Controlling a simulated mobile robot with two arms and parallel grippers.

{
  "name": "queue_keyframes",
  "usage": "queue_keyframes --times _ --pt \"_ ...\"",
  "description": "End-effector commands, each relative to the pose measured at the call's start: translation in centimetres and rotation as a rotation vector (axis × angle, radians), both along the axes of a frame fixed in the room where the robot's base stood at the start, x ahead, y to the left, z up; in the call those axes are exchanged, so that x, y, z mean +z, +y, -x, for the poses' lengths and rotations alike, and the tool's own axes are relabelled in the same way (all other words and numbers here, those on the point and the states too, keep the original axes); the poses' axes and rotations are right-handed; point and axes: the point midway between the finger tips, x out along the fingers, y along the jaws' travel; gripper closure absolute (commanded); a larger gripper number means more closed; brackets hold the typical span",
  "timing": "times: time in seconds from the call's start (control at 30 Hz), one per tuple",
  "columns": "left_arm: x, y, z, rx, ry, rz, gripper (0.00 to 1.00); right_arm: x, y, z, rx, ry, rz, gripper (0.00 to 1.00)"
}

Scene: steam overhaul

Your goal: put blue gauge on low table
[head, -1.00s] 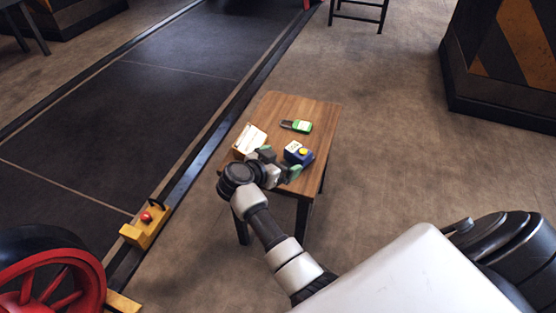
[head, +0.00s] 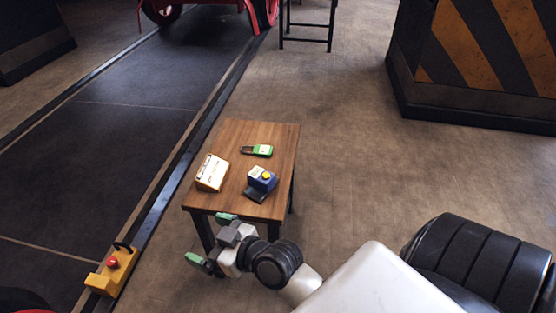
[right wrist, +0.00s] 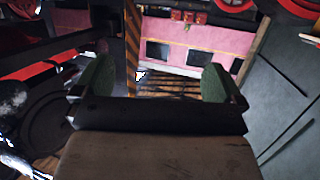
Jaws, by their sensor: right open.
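The blue gauge (head: 262,179), a small blue block with a white patch and a yellow spot on top, stands on the small wooden low table (head: 232,140), toward its right front. A dark flat piece (head: 255,194) lies at its front side; I cannot tell whether it belongs to the gauge. My right gripper (head: 211,239) is open and empty, in front of the table's near edge and apart from the gauge. Its green-padded fingers are spread in the right wrist view (right wrist: 155,82), with nothing between them. My left gripper is not in view.
On the table are a green padlock-like item (head: 257,150) and a white-and-tan box (head: 212,172). A yellow block with a red button (head: 112,270) stands by the rail at left. A striped cabinet (head: 480,60) is at back right. Floor right of the table is clear.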

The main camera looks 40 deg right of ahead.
Motion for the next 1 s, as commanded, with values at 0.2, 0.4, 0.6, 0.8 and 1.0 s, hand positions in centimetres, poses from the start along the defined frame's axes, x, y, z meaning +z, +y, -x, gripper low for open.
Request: queue_keyframes --times 0.2,0.4,0.6,0.8,1.0 --pt "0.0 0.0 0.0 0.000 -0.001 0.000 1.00 -5.0 -2.7 8.9 -0.059 0.515 0.180 0.00" --pt "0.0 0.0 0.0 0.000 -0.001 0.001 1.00 -6.0 -5.6 13.7 -0.208 0.760 0.259 0.00" --pt "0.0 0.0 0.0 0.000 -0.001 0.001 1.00 -6.0 -6.1 14.6 -0.243 0.802 0.270 0.00" --pt "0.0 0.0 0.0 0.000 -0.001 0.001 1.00 -6.0 -6.1 14.5 -0.241 0.800 0.270 0.00" --pt "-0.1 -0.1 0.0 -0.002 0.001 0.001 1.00 -6.1 -6.1 14.5 -0.240 0.799 0.269 0.00"
